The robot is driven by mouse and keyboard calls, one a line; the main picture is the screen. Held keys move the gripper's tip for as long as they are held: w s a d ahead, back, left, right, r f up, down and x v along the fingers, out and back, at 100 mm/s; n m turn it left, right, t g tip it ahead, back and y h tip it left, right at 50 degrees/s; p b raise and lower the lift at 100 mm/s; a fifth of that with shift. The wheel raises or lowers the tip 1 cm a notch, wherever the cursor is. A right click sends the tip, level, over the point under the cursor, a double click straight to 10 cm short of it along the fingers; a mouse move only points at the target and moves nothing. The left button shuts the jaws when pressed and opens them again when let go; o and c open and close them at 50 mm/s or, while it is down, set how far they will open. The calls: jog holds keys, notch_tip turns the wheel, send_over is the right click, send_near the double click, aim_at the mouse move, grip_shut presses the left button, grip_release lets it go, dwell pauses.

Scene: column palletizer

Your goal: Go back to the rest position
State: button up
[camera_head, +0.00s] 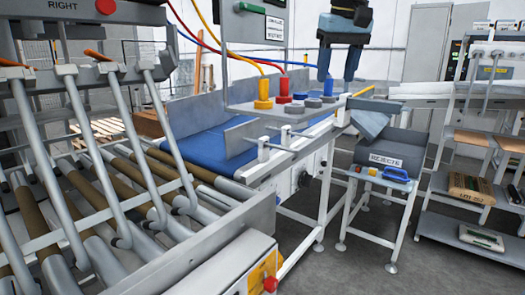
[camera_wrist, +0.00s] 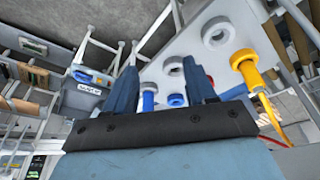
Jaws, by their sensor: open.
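My gripper (camera_head: 337,77) hangs at the top centre of the head view, its two dark blue fingers pointing down and spread apart. It is empty. Below it is a grey panel (camera_head: 240,110) with coloured fittings and rings. In the wrist view my gripper (camera_wrist: 160,66) shows its two fingers apart, with the panel (camera_wrist: 205,68) beyond them. Nothing is held.
Yellow, red and blue hoses hang over the blue conveyor (camera_head: 205,147). A roller conveyor with metal bars (camera_head: 110,150) fills the left. A grey bin labelled REJECTS (camera_head: 385,160) stands right of the panel. Shelves (camera_head: 470,235) with packages stand at the far right. Grey floor lies between.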

jog(key=s+d+f+m+t, duration=0.1)
jog(key=s+d+f, duration=0.3)
jog(key=s+f, duration=0.4)
jog(key=s+d+f+m+t, duration=0.1)
jog(key=s+d+f, duration=0.2)
jog(key=s+f, duration=0.5)
notch_tip(320, 180, down, 6)
jog(key=shift+s+d+f, duration=0.2)
jog(key=shift+s+d, duration=0.15)
jog(key=shift+d, duration=0.05)
